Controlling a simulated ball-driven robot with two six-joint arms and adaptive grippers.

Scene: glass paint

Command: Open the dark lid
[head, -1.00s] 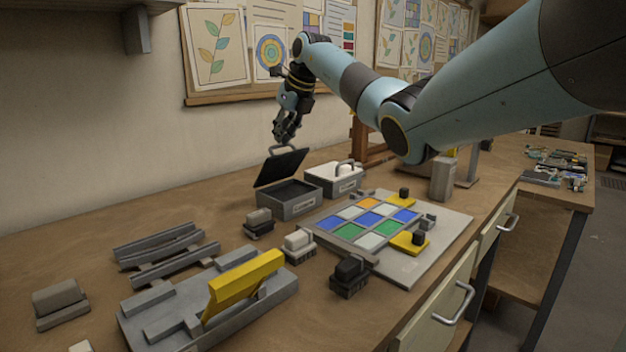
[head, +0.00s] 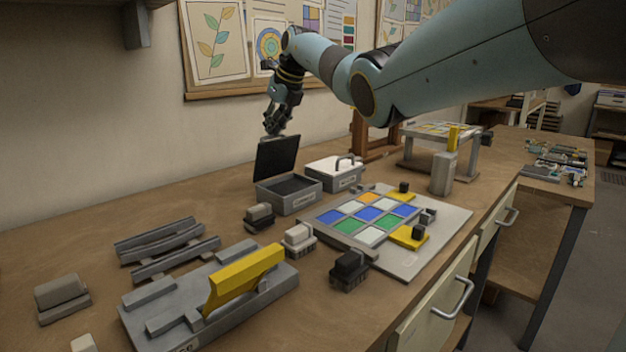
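The dark lid (head: 277,158) stands raised and close to upright at the back of its grey box (head: 287,201). The box's dark inside shows. My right gripper (head: 273,131) is just above and behind the lid's top edge, fingers pointing down. The lid's handle is hard to make out at the fingertips, and I cannot tell whether they hold it. My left gripper is not in view.
A second grey box with a closed white lid (head: 335,168) stands just right of the dark-lidded box. A coloured glass panel (head: 366,215) lies on a board in front. Several stamp-like blocks and a grey fixture with a yellow bar (head: 243,278) fill the front. The wall is close behind.

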